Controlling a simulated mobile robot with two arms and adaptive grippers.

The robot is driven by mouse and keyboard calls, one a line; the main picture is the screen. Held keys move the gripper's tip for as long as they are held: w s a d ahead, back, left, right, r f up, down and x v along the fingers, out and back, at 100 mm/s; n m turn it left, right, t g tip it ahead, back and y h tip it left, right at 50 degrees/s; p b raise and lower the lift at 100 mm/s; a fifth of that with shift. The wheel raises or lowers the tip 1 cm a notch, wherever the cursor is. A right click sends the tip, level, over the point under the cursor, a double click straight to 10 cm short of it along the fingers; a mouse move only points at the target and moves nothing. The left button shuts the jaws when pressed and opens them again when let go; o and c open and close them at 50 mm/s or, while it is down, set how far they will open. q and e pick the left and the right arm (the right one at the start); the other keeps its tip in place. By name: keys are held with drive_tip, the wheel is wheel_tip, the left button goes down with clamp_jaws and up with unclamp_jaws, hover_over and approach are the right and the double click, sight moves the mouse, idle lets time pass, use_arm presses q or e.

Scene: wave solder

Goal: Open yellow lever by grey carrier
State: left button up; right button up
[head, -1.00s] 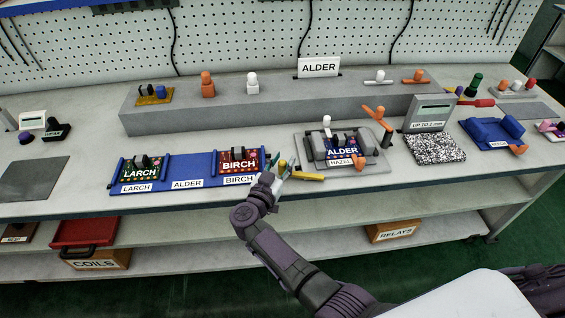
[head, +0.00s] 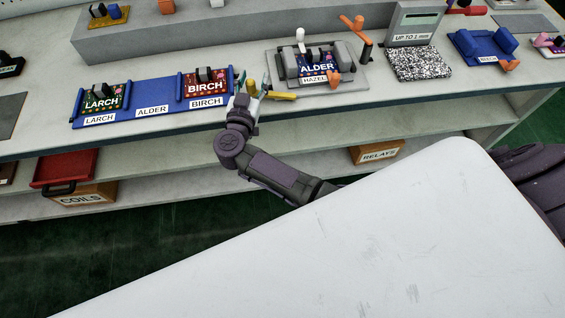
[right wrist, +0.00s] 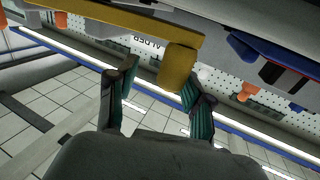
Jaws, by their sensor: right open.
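The yellow lever (head: 282,96) lies near the bench's front edge, left of the grey carrier (head: 354,82). Its bar and thick round end (right wrist: 178,68) show large in the right wrist view. The carrier holds a board marked ALDER (head: 317,67) and bears a HAZEL label; a white lever (head: 300,36) stands upright behind the board and an orange lever (head: 355,25) is at the back right. My right gripper (head: 250,88) is open at the lever's left end. In the wrist view its fingers (right wrist: 160,88) straddle the round end; contact is unclear. My left gripper is out of view.
A blue carrier (head: 152,98) with LARCH and BIRCH boards is just left of my right gripper. A grey raised block (head: 220,38) runs behind. A gauge (head: 415,22) and speckled pad (head: 418,63) are to the right. A shelf with a COILS box (head: 85,195) lies below.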

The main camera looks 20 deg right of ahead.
drive_tip(key=shift+s+a+f+n+t+y+b, duration=0.25)
drive_tip(key=shift+a+f+n+t+y+b, duration=0.3)
drive_tip(key=shift+b, duration=0.5)
drive_tip(key=r+v, duration=0.1)
drive_tip(key=v, duration=1.3)
wheel_tip(320, 180, down, 12)
drive_tip(key=a+n+t+y+p, duration=0.2)
drive_tip(key=n+y+p, duration=0.4)
drive_tip(key=n+y, duration=0.3)
use_arm(q)
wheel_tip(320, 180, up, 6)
drive_tip(key=p, duration=0.3)
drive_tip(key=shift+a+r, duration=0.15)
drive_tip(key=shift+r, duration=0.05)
use_arm(e)
drive_tip(key=s+d+f+g+y, duration=0.1)
drive_tip(key=s+d+f+g, duration=0.1)
drive_tip(key=s+f+g, duration=0.2)
drive_tip(key=s+d+f+n+g+y, duration=0.1)
drive_tip(key=s+f+g, duration=0.3)
drive_tip(key=s+f, duration=0.6)
drive_tip(key=shift+d+f+y, duration=0.55)
drive_tip(key=shift+d+f, duration=0.25)
drive_tip(key=shift+f, duration=1.35)
drive_tip(key=shift+s, duration=0.1)
drive_tip(key=shift+c, duration=0.3)
